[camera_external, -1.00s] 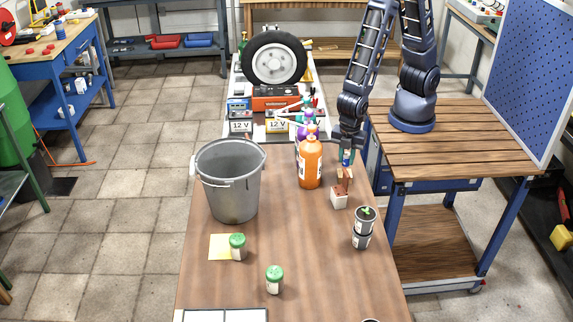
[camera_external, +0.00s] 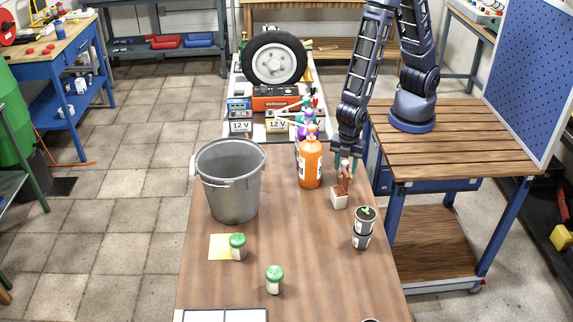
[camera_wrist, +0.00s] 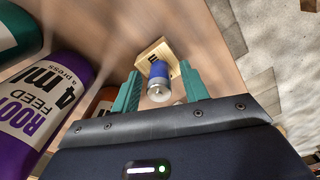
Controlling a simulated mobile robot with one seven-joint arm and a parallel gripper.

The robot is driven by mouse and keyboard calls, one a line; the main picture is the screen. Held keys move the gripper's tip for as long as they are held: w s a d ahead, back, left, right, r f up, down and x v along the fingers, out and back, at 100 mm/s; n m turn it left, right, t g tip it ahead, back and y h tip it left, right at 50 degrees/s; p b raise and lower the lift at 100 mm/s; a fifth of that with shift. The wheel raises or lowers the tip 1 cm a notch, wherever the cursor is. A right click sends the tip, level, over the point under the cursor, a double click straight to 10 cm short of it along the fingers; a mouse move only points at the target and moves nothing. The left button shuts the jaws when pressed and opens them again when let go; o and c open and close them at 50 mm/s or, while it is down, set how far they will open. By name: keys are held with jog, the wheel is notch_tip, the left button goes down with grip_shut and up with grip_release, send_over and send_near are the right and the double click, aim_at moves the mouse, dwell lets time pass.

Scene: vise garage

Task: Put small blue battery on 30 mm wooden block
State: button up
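The small blue battery (camera_wrist: 157,72) shows in the wrist view with its silver end toward the camera. The battery and block are small and partly hidden by the fingers there.
An orange bottle (camera_external: 311,163) stands close to the left of my gripper. Stacked grey pots with a seedling (camera_external: 362,238) stand at the front right. A metal bucket (camera_external: 230,190) and two green-lidded jars (camera_external: 275,279) are farther left.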

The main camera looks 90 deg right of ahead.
aim_at(346, 162)
jog(key=shift+r, duration=0.1)
notch_tip(346, 162, up, 12)
dwell(0.7)
jog(key=shift+d+r, duration=0.1)
jog(key=shift+r, duration=0.05)
jog(key=w+d+r+m+t, duration=0.15)
jog(key=d+r+m, duration=0.45)
jog(key=d+r, duration=0.9)
jog(key=s+d+r+m+t, duration=0.1)
jog(key=s+d+r+m, duration=0.2)
jog(key=d, duration=0.5)
jog(key=s+d+r+m+t, duration=0.2)
jog(key=s+d+r+m, duration=0.1)
jog(key=s+d+r, duration=0.2)
jog(key=shift+s+d+m, duration=0.3)
jog(key=shift+s+d, duration=1.05)
jog(key=shift+s, duration=0.4)
